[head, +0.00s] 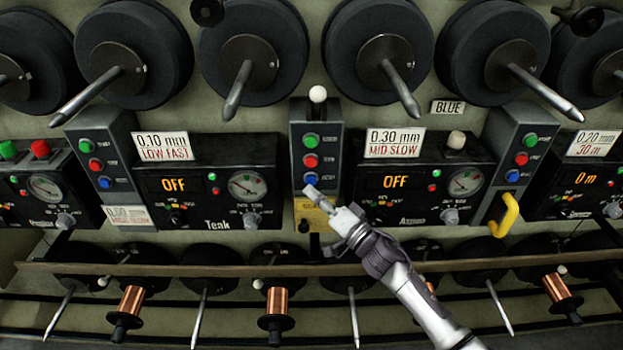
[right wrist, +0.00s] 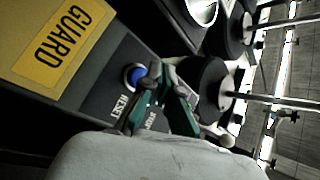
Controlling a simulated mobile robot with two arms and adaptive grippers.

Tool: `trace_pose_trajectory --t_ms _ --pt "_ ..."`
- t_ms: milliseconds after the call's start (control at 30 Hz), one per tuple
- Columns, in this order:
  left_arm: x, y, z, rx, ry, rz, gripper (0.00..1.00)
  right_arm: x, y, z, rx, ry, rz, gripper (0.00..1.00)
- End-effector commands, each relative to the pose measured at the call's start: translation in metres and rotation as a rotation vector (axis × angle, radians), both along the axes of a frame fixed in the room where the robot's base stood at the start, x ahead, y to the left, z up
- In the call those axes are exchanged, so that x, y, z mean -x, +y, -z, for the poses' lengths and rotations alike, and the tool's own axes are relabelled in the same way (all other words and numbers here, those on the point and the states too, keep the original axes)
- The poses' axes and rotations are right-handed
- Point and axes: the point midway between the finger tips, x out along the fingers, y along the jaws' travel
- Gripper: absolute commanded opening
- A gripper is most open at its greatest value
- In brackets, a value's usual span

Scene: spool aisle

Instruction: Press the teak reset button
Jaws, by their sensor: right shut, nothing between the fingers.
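The panel marked Teak (head: 217,224) has a display reading OFF and a dial. To its right stands a narrow grey control box (head: 325,150) with green, red and blue buttons in a column. The blue button (head: 310,178) is lowest; in the right wrist view the blue button (right wrist: 135,75) has RESET printed beside it. My right gripper (head: 313,193) is shut and empty, its tips just below the blue button. In the right wrist view the fingertips (right wrist: 158,73) are right beside the button; I cannot tell whether they touch it. My left gripper is not in view.
A yellow GUARD plate (right wrist: 62,45) is close to the button; it also shows below it in the head view (head: 311,213). A similar box (head: 108,150) stands left of Teak. Large spools with protruding spindles hang above; a rail (head: 200,268) and copper spools (head: 277,303) lie below.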

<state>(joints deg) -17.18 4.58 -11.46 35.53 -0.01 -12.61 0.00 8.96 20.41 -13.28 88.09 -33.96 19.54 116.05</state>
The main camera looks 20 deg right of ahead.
Motion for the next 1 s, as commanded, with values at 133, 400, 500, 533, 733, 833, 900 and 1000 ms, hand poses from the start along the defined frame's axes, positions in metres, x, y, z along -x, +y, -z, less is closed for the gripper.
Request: trace_pose_trajectory --t_ms 133,400,500,533,733,833,900,1000 --pt "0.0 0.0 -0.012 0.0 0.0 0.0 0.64 0.013 0.004 -0.003 -0.003 0.003 -0.001 0.0" --pt "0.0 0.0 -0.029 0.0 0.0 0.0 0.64 0.039 0.011 -0.003 -0.003 0.003 0.0 0.0" --pt "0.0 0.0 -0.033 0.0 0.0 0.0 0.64 0.048 0.014 -0.002 -0.002 0.003 0.0 0.0" --pt "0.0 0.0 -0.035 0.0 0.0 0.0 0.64 0.05 0.015 -0.002 -0.002 0.003 -0.001 0.0" --pt "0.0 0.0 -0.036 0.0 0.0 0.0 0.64 0.057 0.017 -0.001 -0.001 0.0 0.0 0.0" --pt "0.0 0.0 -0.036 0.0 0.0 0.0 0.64 0.057 0.017 0.0 -0.001 0.0 -0.001 0.0" --pt "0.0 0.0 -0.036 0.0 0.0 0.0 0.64 0.057 0.016 0.0 -0.001 0.0 -0.001 0.0" --pt "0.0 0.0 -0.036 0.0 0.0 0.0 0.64 0.057 0.016 0.0 -0.001 0.0 0.0 0.0"
